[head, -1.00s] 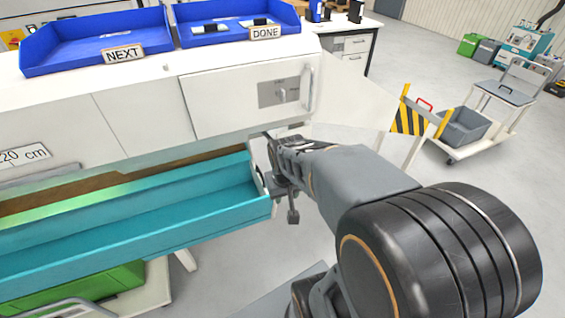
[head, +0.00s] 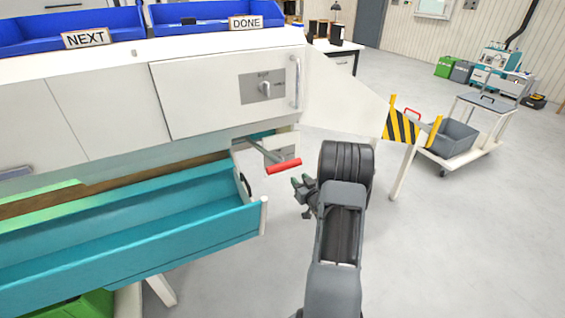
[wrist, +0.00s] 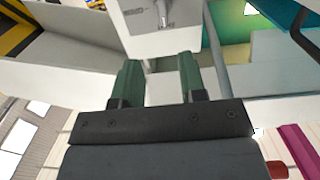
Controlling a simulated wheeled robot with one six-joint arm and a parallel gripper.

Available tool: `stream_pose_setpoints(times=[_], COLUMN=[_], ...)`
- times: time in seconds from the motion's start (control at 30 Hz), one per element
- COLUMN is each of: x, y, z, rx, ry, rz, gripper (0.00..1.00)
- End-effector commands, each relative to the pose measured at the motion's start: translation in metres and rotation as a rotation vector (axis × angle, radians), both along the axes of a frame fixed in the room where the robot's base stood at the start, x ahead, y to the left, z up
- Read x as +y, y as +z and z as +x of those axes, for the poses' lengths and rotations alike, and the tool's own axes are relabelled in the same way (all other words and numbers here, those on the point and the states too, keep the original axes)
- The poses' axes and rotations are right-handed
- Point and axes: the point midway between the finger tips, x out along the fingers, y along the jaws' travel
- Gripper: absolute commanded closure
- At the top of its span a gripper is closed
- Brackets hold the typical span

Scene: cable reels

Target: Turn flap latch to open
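The flap (head: 205,97) is a white panel on the front of the bench and looks closed. A vertical bar handle (head: 296,82) is right of the plate. My gripper (head: 303,194) is below and to the right of the latch, well apart from it. In the wrist view the green fingers (wrist: 158,68) stand apart with nothing held between them. The latch cannot be surely made out in the wrist view.
A red-gripped lever (head: 284,166) sticks out under the bench, close to my gripper. The open turquoise tray (head: 150,240) juts out at the left. A yellow-black striped guard (head: 402,126) and a cart with a grey bin (head: 452,138) stand right. Floor between is free.

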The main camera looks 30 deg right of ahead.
Motion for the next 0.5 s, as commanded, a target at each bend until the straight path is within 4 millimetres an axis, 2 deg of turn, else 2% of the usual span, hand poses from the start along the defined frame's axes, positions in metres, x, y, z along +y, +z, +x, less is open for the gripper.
stream_pose_setpoints(times=[0.17, 0.5], x=[0.001, -0.008], y=[0.006, 0.005], z=[0.018, 0.082], rx=[-0.036, -0.035], ry=[0.017, 0.016], rz=[-0.004, -0.003], gripper=[0.62, 0.62])
